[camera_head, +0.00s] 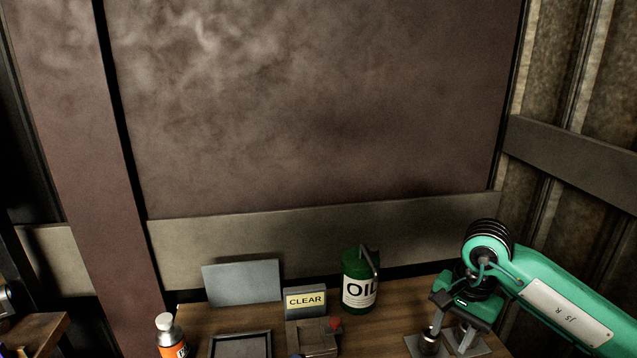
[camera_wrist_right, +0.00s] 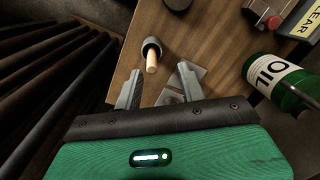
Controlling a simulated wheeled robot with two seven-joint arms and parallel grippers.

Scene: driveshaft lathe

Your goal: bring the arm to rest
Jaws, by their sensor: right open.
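My right gripper (camera_head: 447,338) reaches in from the right on its green arm and points down over the right end of the wooden table. In the right wrist view its two grey fingers (camera_wrist_right: 158,88) are spread apart with nothing held between them. A small dark cylindrical piece with a pale, wood-coloured stem (camera_wrist_right: 152,58) stands just beyond the fingertips, apart from them as far as I can tell. A grey metal plate (camera_wrist_right: 187,72) lies by the right finger, partly hidden by it. My left gripper is not in view.
A green oil can (camera_head: 358,292) stands left of my right gripper. Further left are a box marked CLEAR (camera_head: 305,300), a grey panel (camera_head: 242,283), a dark tray (camera_head: 240,334) and an orange bottle (camera_head: 168,335). A wall (camera_head: 320,245) rises behind the table.

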